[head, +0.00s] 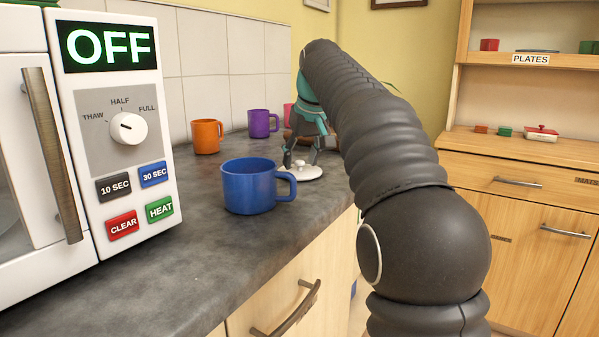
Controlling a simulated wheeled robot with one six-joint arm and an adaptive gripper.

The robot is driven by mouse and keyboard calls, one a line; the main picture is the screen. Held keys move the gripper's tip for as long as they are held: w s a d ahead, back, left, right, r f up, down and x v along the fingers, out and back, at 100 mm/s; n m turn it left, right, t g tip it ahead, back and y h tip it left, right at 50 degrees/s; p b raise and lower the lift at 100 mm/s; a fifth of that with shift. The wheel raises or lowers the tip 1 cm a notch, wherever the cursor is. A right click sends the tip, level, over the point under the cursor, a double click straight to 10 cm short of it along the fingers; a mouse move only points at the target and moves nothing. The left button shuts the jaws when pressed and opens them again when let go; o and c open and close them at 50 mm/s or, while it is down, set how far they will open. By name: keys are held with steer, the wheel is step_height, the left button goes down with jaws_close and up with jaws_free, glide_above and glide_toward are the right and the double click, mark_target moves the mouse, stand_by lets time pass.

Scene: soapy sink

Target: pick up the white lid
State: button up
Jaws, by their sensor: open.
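The white lid (304,175) is a flat round disc with a small knob. It lies on the grey counter (190,265) near its right edge, just behind the blue mug (250,186). My gripper (302,163) points down over the lid, with its fingers spread apart on either side of the knob. Nothing is visibly held. I cannot tell whether the fingertips touch the lid.
A microwave (118,120) reading OFF fills the left. A wooden cabinet (530,180) with a PLATES shelf stands at the right. The front counter is clear.

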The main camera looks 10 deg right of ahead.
steer(key=shift+w+f, duration=0.1)
steer(key=shift+f, duration=0.2)
steer(key=shift+c, duration=0.2)
jaws_close()
steer(key=shift+r, duration=0.15)
